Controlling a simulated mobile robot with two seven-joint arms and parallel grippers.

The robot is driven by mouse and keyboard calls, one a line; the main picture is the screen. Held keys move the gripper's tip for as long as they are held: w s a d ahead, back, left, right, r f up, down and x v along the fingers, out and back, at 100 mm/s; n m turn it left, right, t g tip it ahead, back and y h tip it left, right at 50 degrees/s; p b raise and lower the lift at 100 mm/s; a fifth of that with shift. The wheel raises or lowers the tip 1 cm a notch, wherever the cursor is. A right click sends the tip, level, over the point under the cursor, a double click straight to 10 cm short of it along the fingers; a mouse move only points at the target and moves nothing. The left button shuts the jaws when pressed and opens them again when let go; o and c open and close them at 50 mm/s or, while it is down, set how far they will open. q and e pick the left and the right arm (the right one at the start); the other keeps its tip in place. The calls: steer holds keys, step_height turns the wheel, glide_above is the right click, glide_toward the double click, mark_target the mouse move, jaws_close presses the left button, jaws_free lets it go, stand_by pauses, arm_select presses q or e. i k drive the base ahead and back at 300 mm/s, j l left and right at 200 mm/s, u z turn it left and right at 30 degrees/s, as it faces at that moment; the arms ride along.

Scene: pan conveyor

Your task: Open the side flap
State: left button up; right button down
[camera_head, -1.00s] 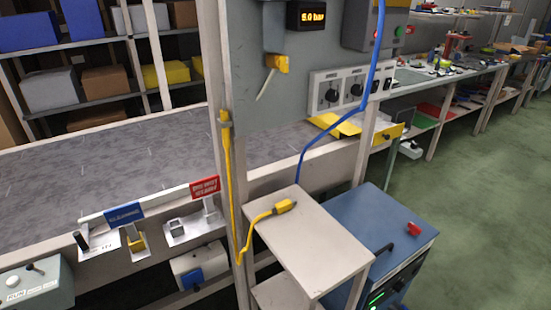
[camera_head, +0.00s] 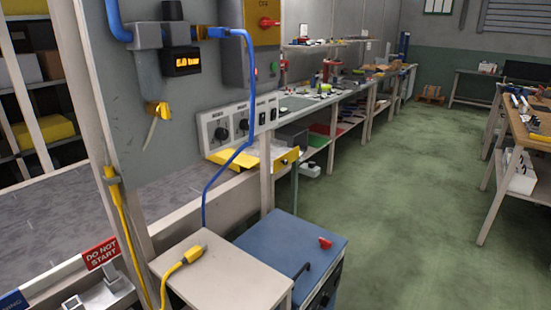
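A yellow panel with a small dark knob (camera_head: 286,161) stands upright at the far end of the conveyor side, beside a pale post. It may be the side flap, but I cannot tell for sure. A flat yellow piece (camera_head: 222,159) lies to its left, below the switch panel. Neither of my grippers is in view.
A grey-topped stand (camera_head: 225,275) with a yellow plug (camera_head: 196,253) and a blue cabinet (camera_head: 290,248) with a red knob are in front. A blue hose (camera_head: 250,90) hangs from the grey panel. Green floor (camera_head: 400,200) is clear on the right.

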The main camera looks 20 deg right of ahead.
mark_target(278, 164)
steer(key=z, duration=1.05)
steer(key=i+l+z, duration=0.15)
steer(key=l, duration=0.25)
steer(key=i+l+z, duration=0.15)
steer(key=l, duration=0.2)
steer(key=i+l+z, duration=0.15)
steer(key=l, duration=0.25)
steer(key=i+l+z, duration=0.15)
steer(key=l, duration=0.2)
steer(key=i+l+z, duration=0.15)
steer(key=i+l, duration=0.15)
steer(key=i+l+z, duration=0.15)
steer(key=i, duration=0.35)
steer(key=i+l+u, duration=0.15)
steer(key=i, duration=0.4)
steer(key=i+u, duration=0.1)
steer(key=i, duration=0.45)
steer(key=i+u, duration=0.4)
steer(key=i+l+u, duration=0.15)
steer(key=i+u, duration=0.7)
steer(key=i+l+u, duration=0.1)
steer(key=i+u, duration=0.35)
steer(key=i, duration=0.05)
